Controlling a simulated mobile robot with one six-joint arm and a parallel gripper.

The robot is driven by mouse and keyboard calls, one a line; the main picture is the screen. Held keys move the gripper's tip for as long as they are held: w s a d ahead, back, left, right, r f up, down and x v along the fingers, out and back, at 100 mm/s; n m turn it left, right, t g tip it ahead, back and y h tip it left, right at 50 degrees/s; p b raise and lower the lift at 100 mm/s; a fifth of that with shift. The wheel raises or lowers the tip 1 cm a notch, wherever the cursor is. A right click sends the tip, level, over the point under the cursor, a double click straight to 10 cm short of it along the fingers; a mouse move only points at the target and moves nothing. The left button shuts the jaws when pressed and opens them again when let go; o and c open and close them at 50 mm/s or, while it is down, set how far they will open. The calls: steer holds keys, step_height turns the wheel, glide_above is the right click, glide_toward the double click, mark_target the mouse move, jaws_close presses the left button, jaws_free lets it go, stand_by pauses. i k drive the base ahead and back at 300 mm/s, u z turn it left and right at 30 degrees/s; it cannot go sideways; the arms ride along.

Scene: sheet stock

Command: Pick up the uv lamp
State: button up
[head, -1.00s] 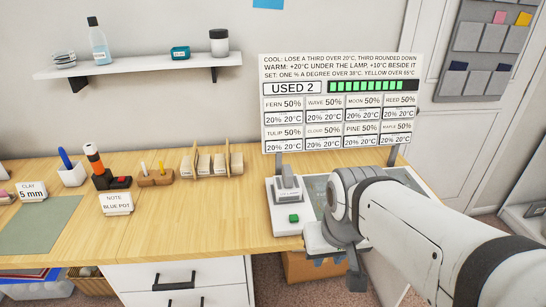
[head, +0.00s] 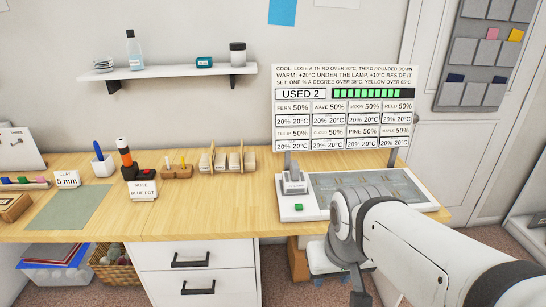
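A grey upright device (head: 293,182) stands at the left end of a white station (head: 290,212) on the desk; it may be the uv lamp, but its label is too small to read. The station has a green button and a dark glassy panel (head: 350,183). My gripper (head: 358,296) is at the lower end of my arm, in front of the desk's front edge and below the station. Only a dark part of it shows; the wrist hides the rest, so its opening cannot be told.
A status board (head: 345,107) rises behind the station. Drawers (head: 190,262) are below. Desk front left of the station is clear.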

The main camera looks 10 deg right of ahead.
mark_target(293, 181)
steer(key=z, duration=0.05)
steer(key=i, duration=0.95)
steer(key=z, duration=0.55)
